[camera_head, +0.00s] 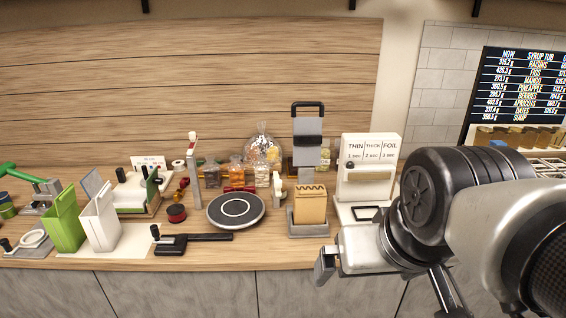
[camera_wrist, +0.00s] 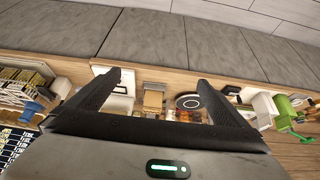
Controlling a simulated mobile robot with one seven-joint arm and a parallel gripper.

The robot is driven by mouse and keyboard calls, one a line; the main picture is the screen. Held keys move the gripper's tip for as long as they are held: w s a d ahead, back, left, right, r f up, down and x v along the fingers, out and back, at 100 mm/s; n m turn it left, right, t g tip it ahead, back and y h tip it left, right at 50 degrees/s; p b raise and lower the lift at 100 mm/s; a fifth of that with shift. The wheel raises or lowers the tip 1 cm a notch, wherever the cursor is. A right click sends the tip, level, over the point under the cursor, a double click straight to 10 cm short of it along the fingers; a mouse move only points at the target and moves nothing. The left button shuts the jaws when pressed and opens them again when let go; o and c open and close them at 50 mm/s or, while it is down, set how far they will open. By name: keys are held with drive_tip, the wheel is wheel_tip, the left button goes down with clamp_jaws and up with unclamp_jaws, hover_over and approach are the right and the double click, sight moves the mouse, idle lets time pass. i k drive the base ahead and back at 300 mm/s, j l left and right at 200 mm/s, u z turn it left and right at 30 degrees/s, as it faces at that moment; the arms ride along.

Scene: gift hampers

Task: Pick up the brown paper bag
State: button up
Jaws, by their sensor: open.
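The brown paper bag (camera_head: 310,206) stands upright with a jagged top edge, in a grey stand with a tall upright back near the counter's front edge. In the wrist view, the bag (camera_wrist: 153,99) shows small, between the fingers and beyond them. My gripper (camera_head: 327,264) is in front of the counter, below and slightly right of the bag in the head view. In the wrist view, its two dark fingers (camera_wrist: 161,78) are spread wide with nothing between them. The gripper is apart from the bag.
A white sealer-like machine (camera_head: 371,150) stands right of the bag. A round dark plate (camera_head: 236,210) and a black tool (camera_head: 190,241) lie to its left. Green (camera_head: 65,220) and white (camera_head: 101,218) open bags stand at the left.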

sight(310, 210)
drive_tip(key=i, duration=0.95)
